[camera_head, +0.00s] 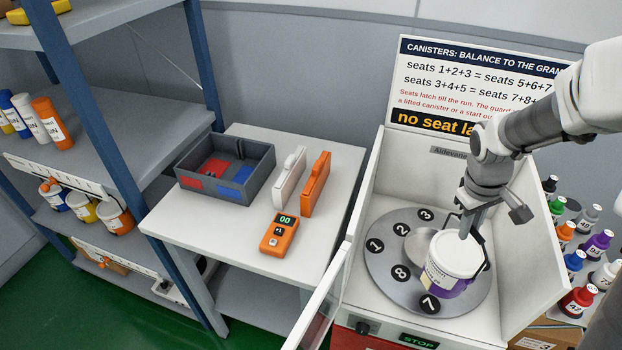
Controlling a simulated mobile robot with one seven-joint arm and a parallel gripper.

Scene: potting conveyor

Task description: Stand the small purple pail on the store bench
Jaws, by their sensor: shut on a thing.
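The small purple pail (453,272) has a white upper part and lid and a purple lower band with a label. It is upright in the open white machine, over the right front of its round numbered plate (385,262). I cannot tell whether it touches the plate. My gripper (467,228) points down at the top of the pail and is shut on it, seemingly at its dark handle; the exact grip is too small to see. A white-topped bench (335,165), which may be the store bench, stands left of the machine.
The bench bears a grey tray (186,195), a white case (289,178), an orange case (315,184) and an orange meter (278,234). Its front left top is clear. Shelves (150,130) stand left; bottles (578,298) stand right.

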